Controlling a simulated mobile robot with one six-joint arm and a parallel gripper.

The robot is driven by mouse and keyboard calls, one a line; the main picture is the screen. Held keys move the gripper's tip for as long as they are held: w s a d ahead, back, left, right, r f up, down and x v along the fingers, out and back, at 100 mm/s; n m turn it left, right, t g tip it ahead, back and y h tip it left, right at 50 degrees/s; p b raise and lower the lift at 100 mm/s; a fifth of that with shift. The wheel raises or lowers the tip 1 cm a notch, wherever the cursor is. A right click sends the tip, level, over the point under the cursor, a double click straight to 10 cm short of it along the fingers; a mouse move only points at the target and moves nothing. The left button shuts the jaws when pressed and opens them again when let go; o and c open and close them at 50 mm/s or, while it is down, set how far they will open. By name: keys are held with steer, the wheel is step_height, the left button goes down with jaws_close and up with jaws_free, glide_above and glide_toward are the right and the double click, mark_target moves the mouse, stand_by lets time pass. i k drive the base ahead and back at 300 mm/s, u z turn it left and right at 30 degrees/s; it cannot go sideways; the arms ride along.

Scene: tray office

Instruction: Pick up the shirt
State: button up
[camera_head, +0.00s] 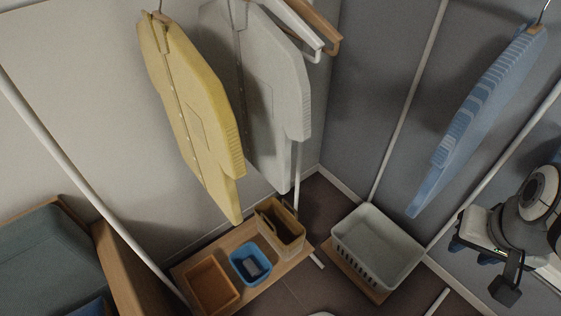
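Three shirts hang in view. A yellow button-front shirt (190,110) hangs at the upper left from a hook. A pale grey-white shirt (270,95) hangs just behind and right of it, partly covered by the yellow one. A blue striped shirt (475,120) hangs by itself on the right, seen nearly edge-on. My gripper (480,238) is at the right edge, below and right of the blue shirt and apart from it in the picture. Its fingers are too dark and crowded to tell if they are open. No shirt is visibly held.
A wooden board (190,270) on the floor holds an orange-brown box (211,285), a blue container (250,263) and a tan bin (281,227). A white basket (378,246) stands right of them. White poles cross the view. A teal-cushioned seat (50,262) is lower left.

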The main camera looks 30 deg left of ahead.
mark_target(475, 117)
steer(key=u, duration=0.05)
steer(key=i, duration=0.35)
steer(key=u, duration=0.3)
